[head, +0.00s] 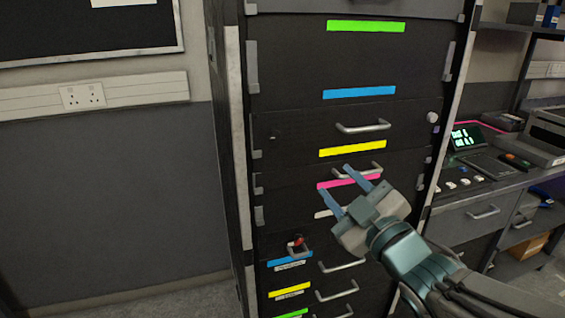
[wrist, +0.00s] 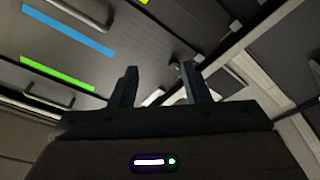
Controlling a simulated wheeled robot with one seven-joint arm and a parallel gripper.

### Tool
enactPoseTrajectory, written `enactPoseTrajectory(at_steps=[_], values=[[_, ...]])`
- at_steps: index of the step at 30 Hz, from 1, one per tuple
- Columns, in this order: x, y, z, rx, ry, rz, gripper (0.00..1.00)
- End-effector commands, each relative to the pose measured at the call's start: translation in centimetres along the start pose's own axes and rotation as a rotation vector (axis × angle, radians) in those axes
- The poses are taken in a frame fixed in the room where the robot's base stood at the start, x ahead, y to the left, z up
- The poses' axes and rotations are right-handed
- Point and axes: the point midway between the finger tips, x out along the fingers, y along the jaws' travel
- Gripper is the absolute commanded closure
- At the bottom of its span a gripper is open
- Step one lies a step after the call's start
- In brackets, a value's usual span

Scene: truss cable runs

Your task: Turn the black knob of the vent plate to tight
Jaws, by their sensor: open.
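My gripper (head: 337,183) is open and empty in front of the dark rack (head: 290,60), near its pink strip (head: 356,181). In the wrist view, its two fingers (wrist: 159,69) stand apart with nothing between them. I cannot make out for certain which panel is the vent plate or where its black knob is. A pale round knob (head: 432,117) sits at the right end of the panel between the blue and yellow strips. A small dark fitting (head: 272,138) is at that panel's left end. A red-topped part (head: 297,242) stands out lower left.
Several silver handles, such as the upper one (head: 363,127), stick out from the rack. A bench (head: 482,175) with instruments is on the right. A wall socket (head: 83,96) is on the left wall. The floor left of the rack looks clear.

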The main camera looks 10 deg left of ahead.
Motion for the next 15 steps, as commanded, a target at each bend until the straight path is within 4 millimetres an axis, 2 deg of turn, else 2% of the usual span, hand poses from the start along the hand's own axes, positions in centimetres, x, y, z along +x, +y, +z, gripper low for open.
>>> enactPoseTrajectory(at_steps=[1, 5, 10, 15], values=[[0.0, -1.1, -0.4, -0.016, 0.059, -0.008, 0.57], [-0.2, -2.0, -2.1, -0.044, 0.167, -0.017, 0.57], [0.1, -2.1, -3.0, -0.052, 0.208, -0.022, 0.57], [1.2, -1.9, -3.5, -0.05, 0.206, -0.024, 0.57]])
